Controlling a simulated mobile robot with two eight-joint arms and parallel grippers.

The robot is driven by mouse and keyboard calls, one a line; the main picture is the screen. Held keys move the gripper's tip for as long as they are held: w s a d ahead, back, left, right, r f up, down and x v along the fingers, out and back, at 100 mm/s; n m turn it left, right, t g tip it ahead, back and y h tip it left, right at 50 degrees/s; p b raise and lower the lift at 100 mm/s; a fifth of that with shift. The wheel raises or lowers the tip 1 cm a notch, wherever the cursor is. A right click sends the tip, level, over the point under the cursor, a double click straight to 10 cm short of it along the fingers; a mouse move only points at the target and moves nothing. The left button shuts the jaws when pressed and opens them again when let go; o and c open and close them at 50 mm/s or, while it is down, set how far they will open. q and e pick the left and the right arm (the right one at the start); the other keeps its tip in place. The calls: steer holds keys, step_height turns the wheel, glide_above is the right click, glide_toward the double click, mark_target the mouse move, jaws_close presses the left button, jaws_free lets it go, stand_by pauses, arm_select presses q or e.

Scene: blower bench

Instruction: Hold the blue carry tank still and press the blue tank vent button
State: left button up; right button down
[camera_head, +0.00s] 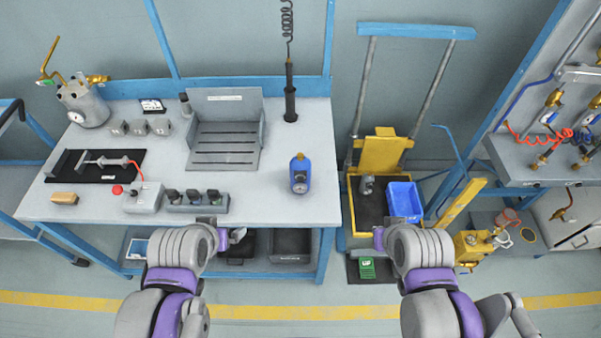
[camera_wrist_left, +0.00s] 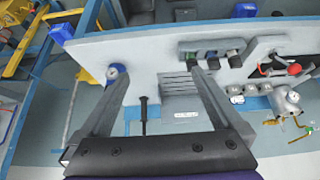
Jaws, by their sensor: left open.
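The blue carry tank (camera_head: 300,178) stands upright on the front right part of the bench, with a round gauge low on its front and a small brass-coloured part on top. I cannot make out the vent button. My left gripper (camera_head: 238,236) is in front of the bench's front edge, left of the tank and apart from it. In the left wrist view its fingers (camera_wrist_left: 158,78) are spread with nothing between them, and the tank (camera_wrist_left: 117,75) shows beside the left finger's tip. My right gripper (camera_head: 378,238) is right of the bench, before the yellow cart; its jaws are too small to read.
The bench top (camera_head: 265,200) is clear around the tank. A dark tool (camera_head: 290,100) hangs behind. The yellow cart (camera_head: 380,155) with a blue bin (camera_head: 405,200) stands right.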

arm_select(q)
steer(key=w+d+f+n+g+h+b, duration=0.2)
steer(key=w+f+n+h+b, duration=0.1)
steer(key=w, duration=0.5)
steer(key=w+d+f+n+g+h+b, duration=0.2)
steer(key=w+d+f+n+h+b, duration=0.1)
steer(key=w+n, duration=0.5)
steer(key=w+d+f+n+g+h+b, duration=0.2)
steer(key=w+d+f+n+h+b, duration=0.1)
steer(key=w, duration=0.6)
steer(key=shift+w+f+n+h+b, duration=0.2)
steer(key=shift+f+n+h+b, duration=0.4)
steer(key=shift+f+n+h, duration=1)
steer(key=shift+w+a+f+n, duration=0.1)
steer(key=shift+w+f+n, duration=0.1)
steer(key=shift+f, duration=0.2)
steer(key=shift+w+f+n, duration=0.15)
steer(key=shift+f+n, duration=0.05)
steer(key=shift+f, duration=0.2)
steer(key=shift+b+x, duration=1.6)
steer(key=shift+x, duration=3.35)
arm_select(e)
steer(key=s+f, duration=0.3)
steer(key=f, duration=0.5)
steer(key=s+f+g, duration=0.1)
steer(key=s+f, duration=0.2)
steer(key=f, duration=0.6)
steer(key=shift+s+f, duration=0.25)
steer(key=shift+s, duration=0.05)
